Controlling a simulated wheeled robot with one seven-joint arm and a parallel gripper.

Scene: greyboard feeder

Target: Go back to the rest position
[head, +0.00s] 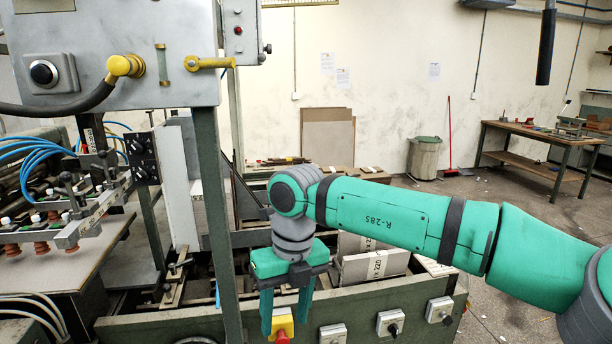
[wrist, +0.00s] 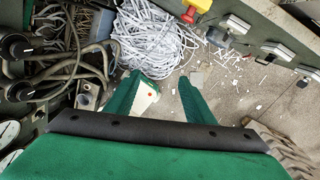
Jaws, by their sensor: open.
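My gripper (head: 286,311) hangs from the end of my green arm in the head view, its two green fingers pointing down in front of the machine's front panel (head: 210,322). In the wrist view the fingers of my gripper (wrist: 172,92) are spread apart with nothing between them, so it is open and empty. Below them is the floor (wrist: 240,95) with scattered scraps of paper. In the head view a yellow and red stop button (head: 283,327) sits right behind the fingers; whether they touch it I cannot tell.
Greyboard stacks (head: 375,265) lie in the machine behind my gripper. A control box (head: 120,50) hangs at the upper left, above a post (head: 212,200). Switches (head: 390,322) line the front panel. A heap of white strips (wrist: 155,40) lies below. A workbench (head: 540,135) stands far right.

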